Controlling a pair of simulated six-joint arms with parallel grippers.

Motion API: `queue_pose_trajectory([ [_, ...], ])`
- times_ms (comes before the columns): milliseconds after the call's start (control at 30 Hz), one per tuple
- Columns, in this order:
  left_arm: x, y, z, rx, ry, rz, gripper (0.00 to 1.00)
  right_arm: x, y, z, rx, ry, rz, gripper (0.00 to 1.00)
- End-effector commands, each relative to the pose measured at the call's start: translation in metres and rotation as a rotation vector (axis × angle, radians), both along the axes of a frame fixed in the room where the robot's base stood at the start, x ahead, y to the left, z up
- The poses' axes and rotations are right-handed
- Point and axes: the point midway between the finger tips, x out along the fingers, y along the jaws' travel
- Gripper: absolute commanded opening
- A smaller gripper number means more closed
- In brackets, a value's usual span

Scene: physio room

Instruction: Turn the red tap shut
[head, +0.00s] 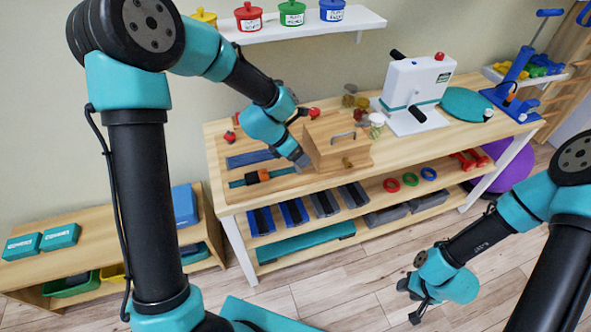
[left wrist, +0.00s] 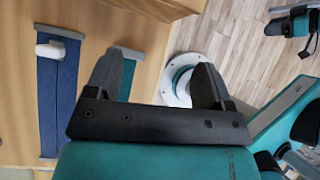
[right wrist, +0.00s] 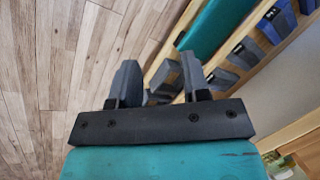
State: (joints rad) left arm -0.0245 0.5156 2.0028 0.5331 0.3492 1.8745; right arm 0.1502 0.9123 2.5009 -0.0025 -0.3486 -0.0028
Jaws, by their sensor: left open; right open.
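No red tap can be made out for certain. A small red piece (head: 314,113) shows on the bench just behind my left arm, and another red piece (head: 229,136) lies at the bench's back left. Both are too small to identify. My left gripper (head: 301,160) is over the bench beside the wooden box (head: 338,152), apart from both red pieces. Its fingers are open and empty in the left wrist view (left wrist: 160,80). My right gripper (head: 410,292) is low over the floor, in front of the bench. It is open and empty in the right wrist view (right wrist: 158,80).
The wooden bench (head: 222,190) has blue strips at its left end. A white machine (head: 415,85) with a red knob and black handles stands behind right of the box. A shelf (head: 365,20) with lidded pots hangs above. The floor (head: 330,290) in front is clear.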

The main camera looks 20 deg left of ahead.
Motion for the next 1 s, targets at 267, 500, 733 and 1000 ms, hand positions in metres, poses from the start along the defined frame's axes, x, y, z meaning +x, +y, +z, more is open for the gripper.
queue_pose_trajectory([
  [267,-0.035,-0.013,-0.016,0.008,0.033,-0.082,0.75,0.000,0.000,0.000,0.000,0.000,0.000,0.43],
  [500,-0.047,-0.017,-0.020,0.010,0.041,-0.112,0.75,0.000,0.000,0.000,0.000,0.000,0.000,0.43],
  [733,-0.047,-0.017,-0.020,0.010,0.041,-0.113,0.75,0.000,0.000,0.000,0.000,0.000,0.000,0.43],
  [1000,-0.035,-0.011,-0.014,0.032,-0.016,-0.092,0.75,0.034,-0.003,0.013,-0.014,-0.059,0.009,0.67],
])
